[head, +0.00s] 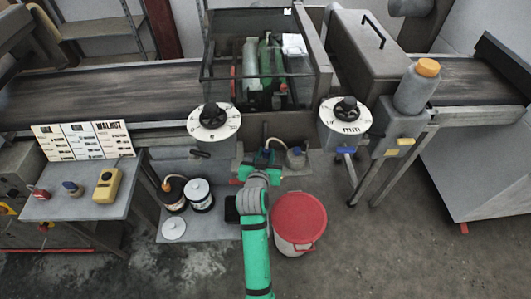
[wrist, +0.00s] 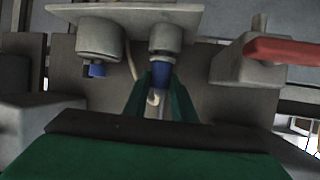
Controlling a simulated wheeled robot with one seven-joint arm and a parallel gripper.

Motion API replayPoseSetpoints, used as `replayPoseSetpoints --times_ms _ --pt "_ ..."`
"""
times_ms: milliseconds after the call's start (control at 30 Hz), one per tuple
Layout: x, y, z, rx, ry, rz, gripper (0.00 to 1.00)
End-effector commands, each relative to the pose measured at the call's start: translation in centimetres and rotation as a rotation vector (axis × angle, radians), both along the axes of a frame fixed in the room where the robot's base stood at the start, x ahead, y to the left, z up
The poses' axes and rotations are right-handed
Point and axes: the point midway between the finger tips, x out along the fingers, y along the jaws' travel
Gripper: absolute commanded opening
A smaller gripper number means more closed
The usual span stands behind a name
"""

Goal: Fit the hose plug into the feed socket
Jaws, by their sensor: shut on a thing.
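My gripper (head: 262,161) is low in front of the machine in the head view. In the wrist view its two green fingers (wrist: 161,92) are shut on the blue hose plug (wrist: 162,74). The plug's far end meets a grey round socket (wrist: 165,38) under a pale bracket. I cannot tell how deep it sits. A second grey round fitting (wrist: 100,40) with a blue end (wrist: 97,70) is to its left.
A red lever (wrist: 285,50) is right of the socket in the wrist view. A bucket with a red lid (head: 299,218) stands close to my arm's right. Several cans stand on a low shelf (head: 215,224) at left. Open floor lies further right.

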Motion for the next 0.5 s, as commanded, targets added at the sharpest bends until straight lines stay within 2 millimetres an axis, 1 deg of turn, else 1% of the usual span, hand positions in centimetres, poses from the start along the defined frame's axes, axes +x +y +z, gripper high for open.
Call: replayPoseSetpoints --times_ms 333,367,400,433,500 --pt "-0.01 0.37 -0.8 0.001 0.002 0.005 0.0" --pt "-0.01 0.4 -0.79 0.001 0.002 0.005 0.29" --pt "0.0 0.42 -0.78 0.001 0.001 0.006 0.38" --pt "0.0 0.41 -0.77 0.001 0.001 0.006 0.45" --pt "-0.01 0.33 -0.75 0.0 0.001 0.004 0.46"
